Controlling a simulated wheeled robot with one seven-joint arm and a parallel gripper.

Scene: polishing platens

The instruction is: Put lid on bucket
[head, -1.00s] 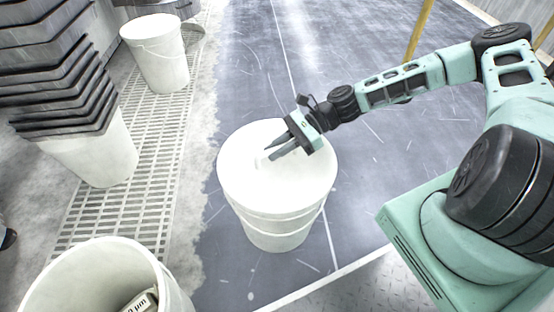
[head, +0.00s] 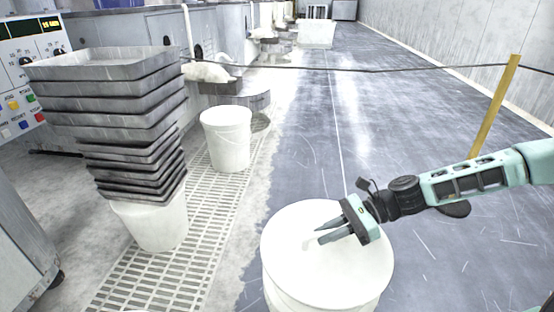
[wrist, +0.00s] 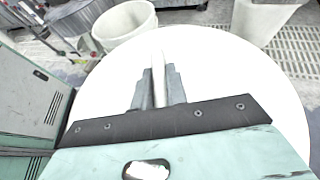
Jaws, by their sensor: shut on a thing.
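A round white lid (head: 325,280) lies over the top of a white bucket (head: 275,303) in the lower middle of the head view. It looks level and lined up with the rim, but I cannot tell whether it is fully seated. My gripper (head: 322,236) reaches in from the right and is shut on the lid's raised white handle. In the wrist view, the fingers (wrist: 158,75) sit on both sides of the white handle, and the lid (wrist: 225,70) fills the middle. The bucket's lower part is cut off in the head view.
A stack of grey trays (head: 120,105) rests on a white bucket (head: 155,228) at left. Another white bucket (head: 228,145) stands on the floor grating farther back. A yellow post (head: 495,105) carries a rope at right. The dark floor beyond the lid is clear.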

